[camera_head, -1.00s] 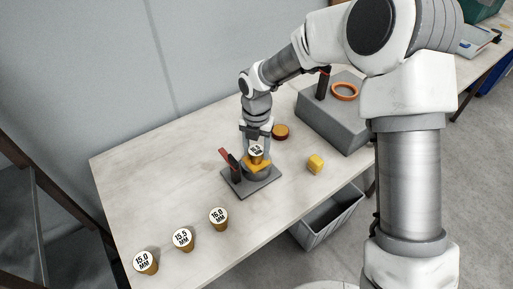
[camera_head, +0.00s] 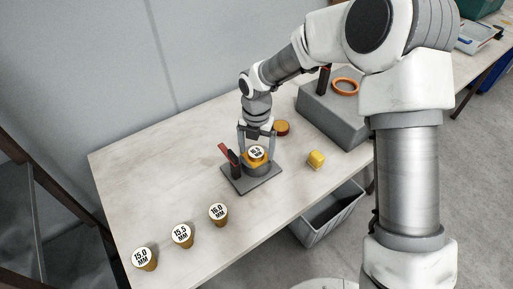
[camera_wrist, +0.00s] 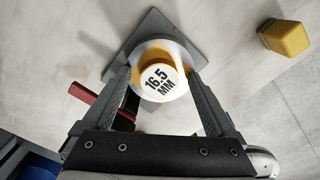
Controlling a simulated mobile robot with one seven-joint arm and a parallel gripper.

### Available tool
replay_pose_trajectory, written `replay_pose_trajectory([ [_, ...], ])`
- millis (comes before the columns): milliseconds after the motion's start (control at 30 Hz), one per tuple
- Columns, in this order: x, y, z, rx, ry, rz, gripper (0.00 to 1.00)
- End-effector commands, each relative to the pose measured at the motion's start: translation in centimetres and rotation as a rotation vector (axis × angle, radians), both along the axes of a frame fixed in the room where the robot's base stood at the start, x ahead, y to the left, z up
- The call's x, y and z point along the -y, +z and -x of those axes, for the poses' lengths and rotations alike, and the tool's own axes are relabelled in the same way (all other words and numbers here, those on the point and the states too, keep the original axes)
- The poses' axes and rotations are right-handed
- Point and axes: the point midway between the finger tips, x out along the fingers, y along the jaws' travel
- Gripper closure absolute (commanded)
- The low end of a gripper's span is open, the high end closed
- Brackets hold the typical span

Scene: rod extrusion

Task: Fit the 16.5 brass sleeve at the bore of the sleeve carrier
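The 16.5 brass sleeve (camera_head: 257,153), with its white "16.5 MM" top, sits upright in the sleeve carrier (camera_head: 252,183), a grey base with a round holder and yellow part. In the wrist view the sleeve's labelled top (camera_wrist: 158,82) is inside the pale ring of the holder, and the carrier's plate (camera_wrist: 118,62) lies below. How deep the sleeve sits is hidden. My gripper (camera_head: 257,142) is open, its fingers spread on both sides of the sleeve and clear of it. A red-handled clamp (camera_head: 228,153) stands raised at the carrier's left.
Sleeves marked 16.0 (camera_head: 218,213), 15.5 (camera_head: 182,236) and 15.0 (camera_head: 145,258) stand at the front left. A yellow block (camera_head: 316,159) and brown disc (camera_head: 282,128) lie right of the carrier. A grey machine box (camera_head: 335,118) stands at the back right; a grey bin (camera_head: 333,215) is below the table edge.

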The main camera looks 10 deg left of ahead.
Motion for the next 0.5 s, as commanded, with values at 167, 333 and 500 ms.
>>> replay_pose_trajectory([
  [167,0.0,-0.1,0.0,-0.001,0.0,0.001,0.08],
  [333,0.0,0.8,0.0,0.0,-0.001,-0.001,0.08],
  [500,0.0,3.9,-0.1,0.004,-0.002,-0.002,0.08],
])
